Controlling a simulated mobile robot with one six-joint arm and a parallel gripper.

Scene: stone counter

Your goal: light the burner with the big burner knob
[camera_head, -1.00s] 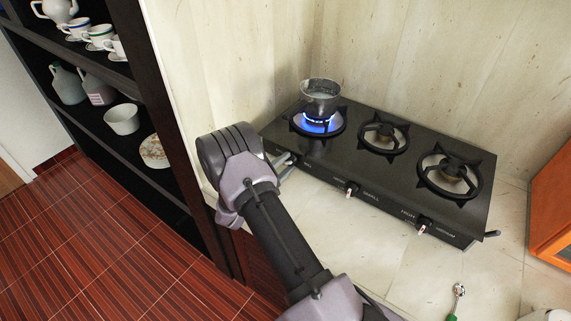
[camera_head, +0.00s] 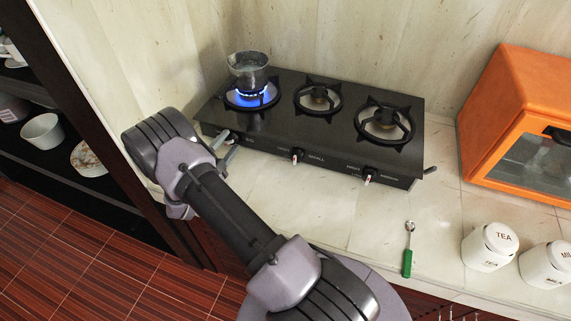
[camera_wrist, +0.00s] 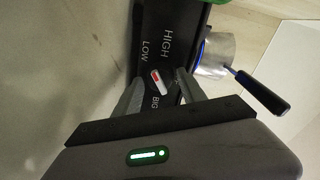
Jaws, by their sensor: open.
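The black stove (camera_head: 285,127) has three burners in a row. The left burner (camera_head: 250,97) shows a blue flame under a metal pot (camera_head: 249,70); the middle and right burners show no flame. The big burner knob (camera_wrist: 158,82), white with a red mark, sits by the label BIG on the stove front in the wrist view. My gripper (camera_wrist: 160,78) is open, with one finger on each side of the knob; whether either finger touches it I cannot tell. In the head view my gripper (camera_head: 224,145) is at the stove's front left and largely hides that knob.
Two other knobs (camera_head: 296,155) (camera_head: 369,175) are further right on the front. The pot's dark handle (camera_wrist: 262,92) sticks out in the wrist view. An orange cabinet (camera_head: 520,110), white canisters (camera_head: 489,247) and a green-handled tool (camera_head: 408,252) are to the right. Dark shelves stand left.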

